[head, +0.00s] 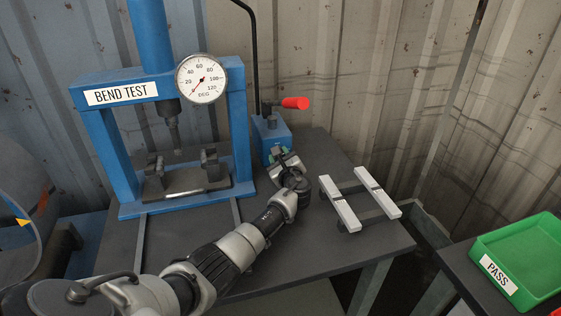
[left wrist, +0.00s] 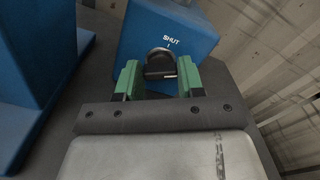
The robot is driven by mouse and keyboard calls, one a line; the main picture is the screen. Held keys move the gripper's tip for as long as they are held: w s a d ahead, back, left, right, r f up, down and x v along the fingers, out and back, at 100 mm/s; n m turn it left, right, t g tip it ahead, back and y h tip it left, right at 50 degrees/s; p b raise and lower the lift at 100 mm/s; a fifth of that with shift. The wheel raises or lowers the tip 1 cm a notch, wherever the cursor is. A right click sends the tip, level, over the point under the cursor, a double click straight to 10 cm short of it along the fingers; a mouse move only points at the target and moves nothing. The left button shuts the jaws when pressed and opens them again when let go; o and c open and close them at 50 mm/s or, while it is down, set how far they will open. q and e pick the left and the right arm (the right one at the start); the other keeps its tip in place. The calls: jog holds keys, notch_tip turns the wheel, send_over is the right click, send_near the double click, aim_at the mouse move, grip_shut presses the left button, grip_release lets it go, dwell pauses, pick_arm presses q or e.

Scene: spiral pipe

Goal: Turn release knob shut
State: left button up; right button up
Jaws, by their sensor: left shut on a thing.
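The release knob (left wrist: 160,64) is a dark round knob on the front of a blue pump block (head: 270,132). The word SHUT and a small mark show on the block just above the knob in the left wrist view. My left gripper (head: 278,153) reaches the block's front in the head view. Its green fingers (left wrist: 160,82) stand on both sides of the knob and are shut on it. My right gripper is not in view.
A blue bend test press (head: 104,150) with a round gauge (head: 202,79) stands left of the block. A red-tipped handle (head: 295,103) sticks out above the block. Two pale bars (head: 340,206) lie right of my arm. A green PASS tray (head: 530,240) is at far right.

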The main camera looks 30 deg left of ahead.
pick_arm(q)
jog(key=o, duration=0.8)
jog(key=shift+c, duration=0.2)
jog(key=shift+o, duration=0.8)
jog(key=shift+s+d+r+p, duration=0.1)
jog(key=shift+s+d+p, duration=0.1)
jog(key=shift+p, duration=0.15)
jog(key=p+v, duration=0.6)
jog(key=v, duration=0.3)
jog(key=shift+s+d, duration=0.2)
jog(key=shift+d, duration=0.05)
jog(key=shift+s+d, duration=0.2)
jog(key=shift+s, duration=0.05)
